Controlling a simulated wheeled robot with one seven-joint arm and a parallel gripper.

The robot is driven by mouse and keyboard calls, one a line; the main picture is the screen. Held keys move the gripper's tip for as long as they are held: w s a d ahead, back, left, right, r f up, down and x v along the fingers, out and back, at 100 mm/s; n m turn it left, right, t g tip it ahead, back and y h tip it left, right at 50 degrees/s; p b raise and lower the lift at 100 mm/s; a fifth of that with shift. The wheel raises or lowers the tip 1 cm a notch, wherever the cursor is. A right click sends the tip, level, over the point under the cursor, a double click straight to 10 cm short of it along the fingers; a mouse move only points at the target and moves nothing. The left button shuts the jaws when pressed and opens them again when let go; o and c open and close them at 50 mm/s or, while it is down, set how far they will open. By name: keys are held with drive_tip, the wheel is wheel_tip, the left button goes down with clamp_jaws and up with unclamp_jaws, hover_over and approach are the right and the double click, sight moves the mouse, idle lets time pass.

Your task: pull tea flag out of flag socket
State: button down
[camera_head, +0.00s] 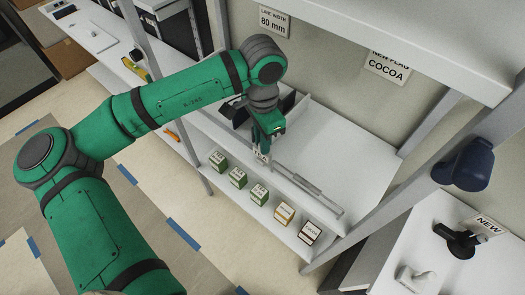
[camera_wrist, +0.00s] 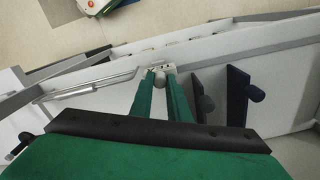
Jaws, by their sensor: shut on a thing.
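My gripper (camera_head: 263,148) is shut at the front edge of the white shelf (camera_head: 345,140), above the row of small boxes. In the wrist view its two green fingers (camera_wrist: 160,86) close around a small grey rounded piece, which I take to be part of the tea flag (camera_wrist: 160,82). A small pale piece with dark marks (camera_wrist: 163,68) sits just beyond the fingertips; it may be the flag's face or the socket. The fingers hide much of the flag and the socket, so I cannot tell whether the flag is still seated.
Two dark dividers with round knobs (camera_wrist: 238,95) stand beside the fingers. A grey rail (camera_head: 310,187) runs along the shelf edge. Several small boxes (camera_head: 259,194) line the lower ledge. A "NEW FLAG COCOA" sign (camera_head: 387,67) hangs behind. A black holder labelled NEW (camera_head: 459,239) stands at right.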

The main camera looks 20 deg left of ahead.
drive_tip(key=shift+s+r, duration=0.1)
drive_tip(key=shift+r, duration=2.4)
